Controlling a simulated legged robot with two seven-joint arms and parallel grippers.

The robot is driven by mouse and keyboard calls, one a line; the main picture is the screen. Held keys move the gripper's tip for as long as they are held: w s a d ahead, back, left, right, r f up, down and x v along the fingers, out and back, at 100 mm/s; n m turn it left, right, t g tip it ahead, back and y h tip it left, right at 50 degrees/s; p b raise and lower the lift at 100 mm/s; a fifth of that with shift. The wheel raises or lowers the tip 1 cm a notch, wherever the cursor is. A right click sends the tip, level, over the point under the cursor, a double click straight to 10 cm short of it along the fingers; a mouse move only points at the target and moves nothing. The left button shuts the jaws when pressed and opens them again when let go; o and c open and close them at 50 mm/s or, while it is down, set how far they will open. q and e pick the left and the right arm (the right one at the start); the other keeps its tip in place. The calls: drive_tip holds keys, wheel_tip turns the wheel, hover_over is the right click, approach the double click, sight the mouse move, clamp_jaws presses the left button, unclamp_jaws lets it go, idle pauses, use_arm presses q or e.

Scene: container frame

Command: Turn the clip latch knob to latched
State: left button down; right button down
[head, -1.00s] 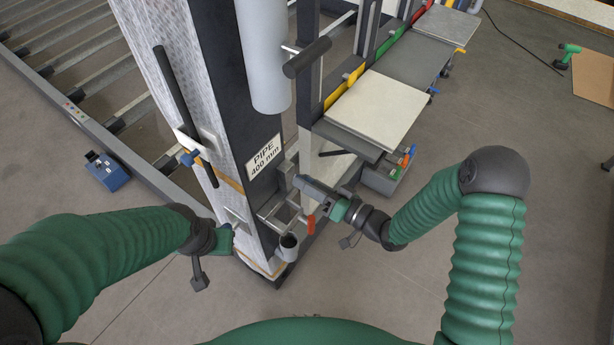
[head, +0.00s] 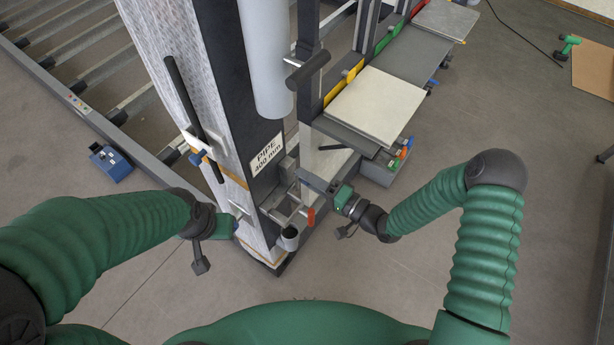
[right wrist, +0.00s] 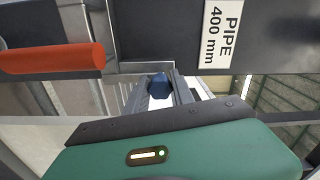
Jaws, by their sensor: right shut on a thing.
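A blue faceted knob (right wrist: 160,86), which I take to be the clip latch knob, shows just beyond my gripper's dark plate in the right wrist view. In the head view my right gripper (head: 312,182) reaches the lower right side of the dark column and hides the knob there. It is shut on the knob, though its fingertips are hard to see. The grey clip bracket (head: 275,208) sits left of it, below the "PIPE 400 mm" label (head: 267,153). My left gripper (head: 228,224) is by the column's lower left side; its jaws cannot be made out.
A red handle (head: 311,217) hangs close below my right gripper, beside a grey cup-like tube end (head: 290,238). A grey pipe (head: 265,60) and a dark cylindrical handle (head: 308,69) are above. Shelves with a pale panel (head: 375,104) stand behind right. The front floor is clear.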

drive_tip(key=shift+w+d, duration=0.15)
idle(0.3)
drive_tip(key=c, duration=1.3)
unclamp_jaws()
drive_tip(key=shift+o, duration=1.1)
drive_tip(key=shift+f, duration=0.15)
drive_tip(key=v, duration=1.7)
